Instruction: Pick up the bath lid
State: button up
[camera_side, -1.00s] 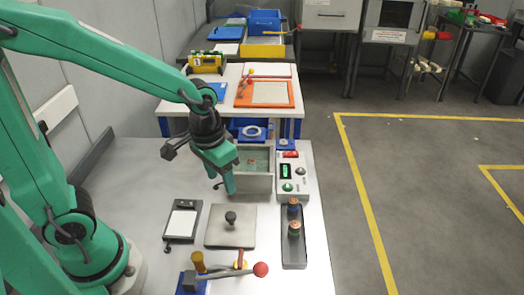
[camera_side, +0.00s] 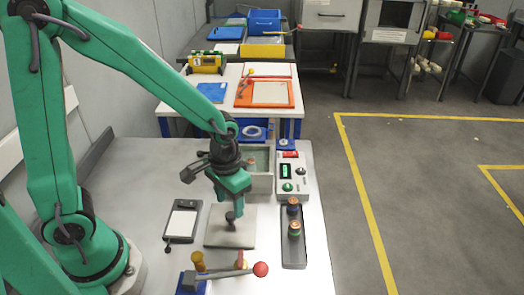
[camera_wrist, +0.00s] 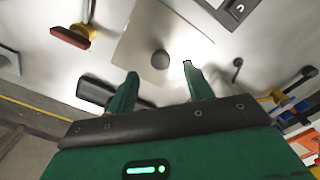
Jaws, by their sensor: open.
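The bath lid (camera_side: 230,239) is a flat grey square plate with a dark round knob (camera_side: 230,222), lying on the table. In the wrist view the lid (camera_wrist: 135,45) lies beyond the fingers, with its knob (camera_wrist: 160,60) between and ahead of the fingertips. My gripper (camera_side: 238,212) is above the lid, close to the knob. In the wrist view my gripper (camera_wrist: 159,70) has its two fingers apart with nothing between them. In the side view the gripper hides part of the lid's far side and of the bath (camera_side: 262,182) behind it.
A clipboard-like device (camera_side: 182,222) lies left of the lid. A dark tray (camera_side: 292,255) with two copper-topped cylinders stands right. A control box (camera_side: 291,180) is behind it. A lever with a red ball (camera_side: 260,269) is in front.

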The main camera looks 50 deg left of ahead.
aim_at(231, 214)
jog(key=shift+f, duration=0.2)
jog(key=shift+f, duration=2.55)
jog(key=shift+c, duration=0.2)
jog(key=c, duration=1)
